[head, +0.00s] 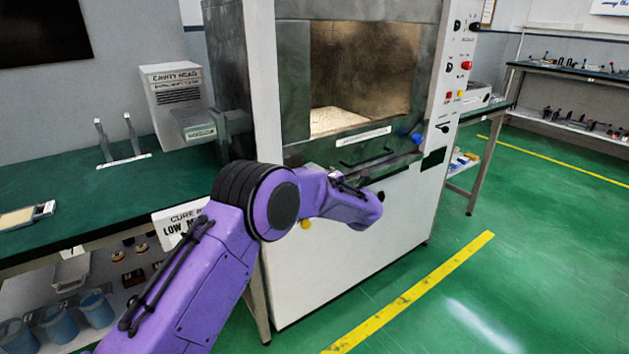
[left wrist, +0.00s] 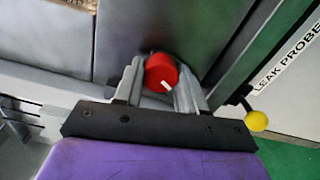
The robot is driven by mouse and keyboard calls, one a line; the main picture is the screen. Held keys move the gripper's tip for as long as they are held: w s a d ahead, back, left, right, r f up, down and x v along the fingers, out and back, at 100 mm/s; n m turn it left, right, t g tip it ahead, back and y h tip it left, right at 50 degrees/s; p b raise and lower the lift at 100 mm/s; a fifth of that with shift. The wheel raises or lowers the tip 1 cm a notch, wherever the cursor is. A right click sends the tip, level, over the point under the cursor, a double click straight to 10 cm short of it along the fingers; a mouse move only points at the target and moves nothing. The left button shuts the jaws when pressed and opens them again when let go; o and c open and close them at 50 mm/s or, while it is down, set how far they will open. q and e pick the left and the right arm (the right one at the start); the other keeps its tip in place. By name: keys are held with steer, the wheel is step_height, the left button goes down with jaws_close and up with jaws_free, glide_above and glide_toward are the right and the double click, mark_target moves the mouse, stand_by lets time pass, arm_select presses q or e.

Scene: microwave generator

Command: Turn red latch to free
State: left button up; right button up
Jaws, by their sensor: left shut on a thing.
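The red latch (left wrist: 160,70) is a round red knob with a short white mark pointing to the lower right in the left wrist view. My left gripper (left wrist: 159,86) has one finger on each side of it and is shut on it. It sits against the grey metal front of the machine. In the head view my purple left arm reaches across to the lower front of the microwave generator (head: 345,270), and the arm hides the latch and fingertips. My right gripper is in neither view.
The cavity (head: 360,75) stands open above my arm. A blue knob (head: 416,138) and a black bar handle (head: 365,160) are close by. A yellow ball knob (left wrist: 257,121) is right of my gripper, near a leak probe label (left wrist: 285,55). A green bench (head: 90,190) stands left.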

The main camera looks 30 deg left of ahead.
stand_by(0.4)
arm_select(q)
steer(key=o, duration=1.1)
steer(key=shift+c, duration=0.2)
steer(key=shift+d, duration=0.1)
steer(key=v, duration=1)
steer(key=shift+b, duration=0.3)
steer(key=shift+s+d, duration=0.1)
steer(key=shift+d, duration=0.05)
